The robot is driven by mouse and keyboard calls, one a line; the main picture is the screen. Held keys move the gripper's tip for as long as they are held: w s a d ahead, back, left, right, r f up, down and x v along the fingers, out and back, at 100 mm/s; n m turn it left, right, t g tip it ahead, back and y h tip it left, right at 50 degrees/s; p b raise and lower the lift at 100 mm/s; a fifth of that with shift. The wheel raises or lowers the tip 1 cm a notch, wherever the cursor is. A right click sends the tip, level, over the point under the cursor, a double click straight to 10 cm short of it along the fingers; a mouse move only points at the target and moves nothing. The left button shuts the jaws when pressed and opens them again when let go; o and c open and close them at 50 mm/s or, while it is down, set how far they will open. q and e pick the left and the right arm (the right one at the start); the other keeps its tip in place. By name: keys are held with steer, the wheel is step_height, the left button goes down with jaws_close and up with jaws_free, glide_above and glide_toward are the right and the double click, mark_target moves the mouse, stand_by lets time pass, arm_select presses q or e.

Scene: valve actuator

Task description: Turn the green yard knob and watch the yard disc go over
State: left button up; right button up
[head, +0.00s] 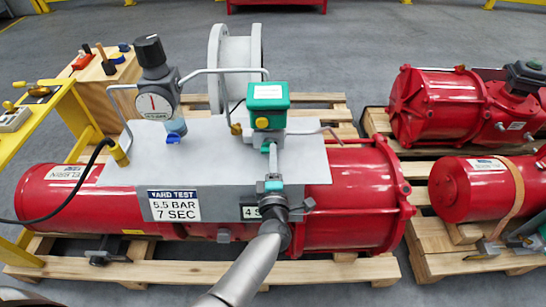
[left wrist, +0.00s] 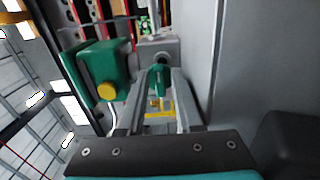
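My left gripper (head: 271,158) reaches in from the lower middle of the head view, just below a green box (head: 268,105) with a yellow button and a pale window on top. In the left wrist view, a small green knob (left wrist: 158,80) sits on a grey block between the two fingers of my left gripper (left wrist: 160,88). The knob nearly fills the gap, but I cannot tell whether the fingers press on it. The green box (left wrist: 104,75) stands left of the fingers there. I cannot clearly pick out the yard disc. My right gripper is not in view.
The grey panel (head: 115,173) carries a "YARD TEST 5.5 BAR 7 SEC" plate (head: 174,206) and a black-knobbed regulator with gauge (head: 153,102). It sits on a red actuator (head: 345,205) on a pallet (head: 340,270). More red actuators (head: 440,105) stand right; a yellow frame (head: 75,105) stands left.

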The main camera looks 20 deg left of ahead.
arm_select(q)
steer(key=shift+o, duration=0.7)
steer(key=shift+s, duration=0.15)
steer(key=p+v, duration=0.2)
steer(key=v, duration=0.9)
steer(key=shift+r, duration=0.1)
steer(key=shift+s+d, duration=0.2)
steer(key=shift+s, duration=0.15)
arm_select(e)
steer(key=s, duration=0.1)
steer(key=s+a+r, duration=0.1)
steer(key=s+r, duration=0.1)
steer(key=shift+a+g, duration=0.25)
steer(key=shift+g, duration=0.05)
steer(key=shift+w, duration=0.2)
